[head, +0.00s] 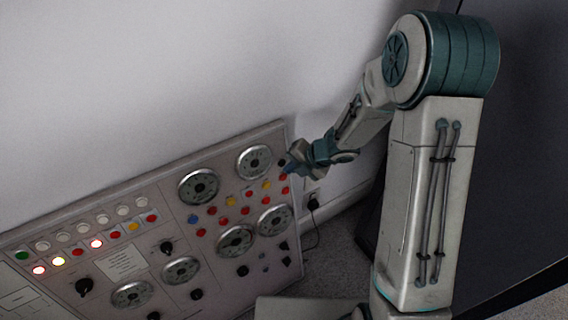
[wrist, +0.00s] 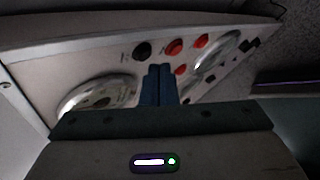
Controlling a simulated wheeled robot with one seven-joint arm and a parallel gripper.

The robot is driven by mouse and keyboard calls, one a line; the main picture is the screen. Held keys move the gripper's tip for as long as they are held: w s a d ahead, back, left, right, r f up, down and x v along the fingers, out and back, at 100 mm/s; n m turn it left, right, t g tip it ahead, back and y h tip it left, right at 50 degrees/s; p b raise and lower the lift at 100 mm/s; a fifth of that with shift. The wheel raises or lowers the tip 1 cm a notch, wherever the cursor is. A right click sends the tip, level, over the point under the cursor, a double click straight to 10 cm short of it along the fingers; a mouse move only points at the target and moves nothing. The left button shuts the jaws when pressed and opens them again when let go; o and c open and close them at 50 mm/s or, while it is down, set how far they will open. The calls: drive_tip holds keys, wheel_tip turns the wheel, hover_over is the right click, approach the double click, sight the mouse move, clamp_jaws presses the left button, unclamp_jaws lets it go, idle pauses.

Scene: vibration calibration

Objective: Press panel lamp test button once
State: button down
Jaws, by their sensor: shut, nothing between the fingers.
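The control panel (head: 60,225) leans along the wall with gauges, lamps and buttons. My gripper (head: 290,168) is at the panel's upper right corner, fingers together and empty. In the wrist view the shut blue fingers (wrist: 160,70) point at the panel, just right of and below a black button (wrist: 142,50) with a small unreadable label. A red button (wrist: 174,47) lies to the right of the fingertips. I cannot tell whether the fingertips touch the panel. No label shows which button is the lamp test button.
Lit lamps (head: 58,261) glow at the panel's left. A cable and plug (head: 313,203) hang on the wall right of the panel. Dark cabinet-like surfaces stand at the right.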

drive_tip(key=shift+s+d, duration=0.1)
drive_tip(key=shift+s, duration=0.05)
drive_tip(key=shift+s+d+r, duration=0.3)
drive_tip(key=shift+s+d, duration=0.4)
drive_tip(key=shift+s, duration=0.3)
drive_tip(key=shift+s+d+r, duration=0.25)
drive_tip(key=shift+s+d, duration=0.4)
drive_tip(key=shift+s, duration=0.35)
drive_tip(key=d+r+m+t+h+p, duration=0.2)
drive_tip(key=d+r+m+h+p, duration=0.15)
drive_tip(key=d+r+m, duration=0.55)
drive_tip(key=d+r+m+t+h+p, duration=0.25)
drive_tip(key=d+r+m+h, duration=0.35)
drive_tip(key=r, duration=0.5)
drive_tip(key=s+a+r+m+g+y+p, duration=0.1)
drive_tip(key=s+r+m+g+p, duration=0.1)
drive_tip(key=s+r+m, duration=0.3)
drive_tip(key=s+a+r+m+g+y+p, duration=0.1)
drive_tip(key=s+r+m+g+p, duration=0.2)
drive_tip(key=s+m, duration=0.8)
wheel_tip(320, 180, up, 2)
drive_tip(key=shift+s+a+m+y+p, duration=0.25)
drive_tip(key=shift+s+m+y+p, duration=0.1)
drive_tip(key=shift+s+p, duration=0.4)
